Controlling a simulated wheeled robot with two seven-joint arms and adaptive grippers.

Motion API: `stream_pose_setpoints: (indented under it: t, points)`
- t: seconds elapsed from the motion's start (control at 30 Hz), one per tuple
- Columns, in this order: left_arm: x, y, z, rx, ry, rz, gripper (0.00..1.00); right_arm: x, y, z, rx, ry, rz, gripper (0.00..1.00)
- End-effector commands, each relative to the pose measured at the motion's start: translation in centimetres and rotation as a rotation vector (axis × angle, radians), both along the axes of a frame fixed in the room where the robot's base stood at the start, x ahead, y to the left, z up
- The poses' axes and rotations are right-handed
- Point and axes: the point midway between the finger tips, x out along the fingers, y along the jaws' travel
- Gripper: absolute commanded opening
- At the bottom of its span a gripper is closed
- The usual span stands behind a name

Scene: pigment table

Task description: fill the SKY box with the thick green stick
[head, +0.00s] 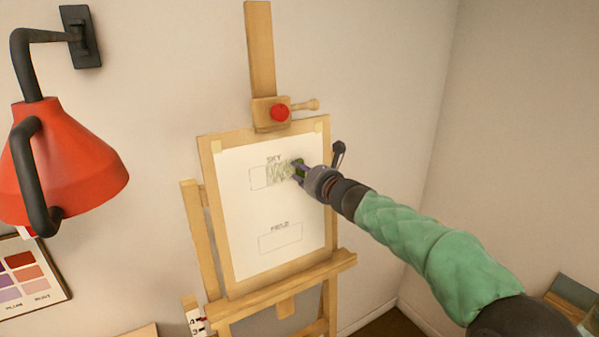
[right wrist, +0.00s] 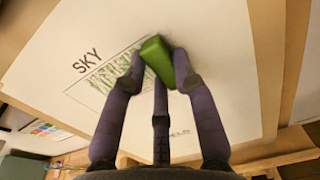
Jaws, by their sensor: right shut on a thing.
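White paper (head: 243,218) is fixed on a wooden easel (head: 262,60). Its upper box, labelled SKY (head: 258,179), has pale green zigzag strokes over its middle and right part; the left end looks bare. The lower box, labelled FIELD (head: 280,239), is empty. My right gripper (head: 299,172) is at the right end of the SKY box, shut on the thick green stick (right wrist: 157,60). In the right wrist view the stick sits between the fingers, close to the paper; I cannot tell whether it touches. The SKY box also shows there (right wrist: 100,76). My left gripper is not in view.
A red wall lamp (head: 65,165) hangs at the left. A colour chart (head: 28,275) is on the left below it. A red knob (head: 280,112) and a wooden peg are on the easel above the paper. The wall at the right is bare.

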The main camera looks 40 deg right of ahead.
Motion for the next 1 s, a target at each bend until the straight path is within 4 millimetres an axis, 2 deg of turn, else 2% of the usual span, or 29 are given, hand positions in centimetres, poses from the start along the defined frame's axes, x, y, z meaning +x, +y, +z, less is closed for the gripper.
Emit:
stream_pose_setpoints:
  t: [1.0]
  points:
    - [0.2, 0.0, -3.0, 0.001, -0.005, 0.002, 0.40, 0.6, 4.3, -0.2, 0.000, -0.002, 0.003, 0.00]
